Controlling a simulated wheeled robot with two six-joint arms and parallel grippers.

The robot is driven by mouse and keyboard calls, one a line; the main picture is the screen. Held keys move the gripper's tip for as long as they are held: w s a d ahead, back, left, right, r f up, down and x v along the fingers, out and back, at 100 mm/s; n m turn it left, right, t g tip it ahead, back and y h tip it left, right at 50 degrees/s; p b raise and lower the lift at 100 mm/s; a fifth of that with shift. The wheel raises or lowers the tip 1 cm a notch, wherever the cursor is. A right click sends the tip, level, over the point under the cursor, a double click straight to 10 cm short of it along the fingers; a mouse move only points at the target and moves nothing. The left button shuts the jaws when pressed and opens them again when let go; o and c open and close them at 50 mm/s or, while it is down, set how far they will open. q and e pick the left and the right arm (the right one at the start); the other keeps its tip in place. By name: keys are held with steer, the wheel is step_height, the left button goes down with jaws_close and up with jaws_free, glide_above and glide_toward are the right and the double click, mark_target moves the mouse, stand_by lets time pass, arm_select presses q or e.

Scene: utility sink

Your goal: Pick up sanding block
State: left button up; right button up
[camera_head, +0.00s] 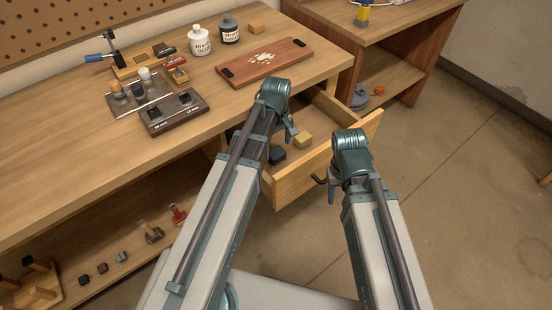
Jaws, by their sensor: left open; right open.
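A small tan block (303,141), which looks like a sanding block, lies in the open drawer (292,187) under the workbench. A dark block (277,157) lies in the drawer to its left, partly beside my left arm. A similar tan block (257,28) sits at the back of the bench top; I cannot tell which is the sanding block. My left gripper (291,134) is open, over the drawer and just left of the tan block there, its fingers partly hidden by its wrist. My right gripper (326,188) is open and empty at the drawer's front edge.
On the workbench (70,150) stand a white glue bottle (200,41), a dark bottle (230,31), a reddish board (264,60) and several tools in holders. Another wooden table (385,20) stands at the back right. The floor at right (460,190) is mostly clear.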

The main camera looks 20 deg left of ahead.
mark_target(276, 152)
arm_select(q)
steer(key=shift+w+a+f+b, duration=0.1)
steer(key=shift+f+b, duration=1.25)
steer(key=shift+w+a+f+b, duration=0.1)
steer(key=shift+f+b, duration=1.2)
steer(key=shift+r, duration=0.1)
steer(key=c, duration=1.3)
steer(key=shift+c, duration=0.2)
step_height(276, 152, up, 10)
steer(key=p, duration=1)
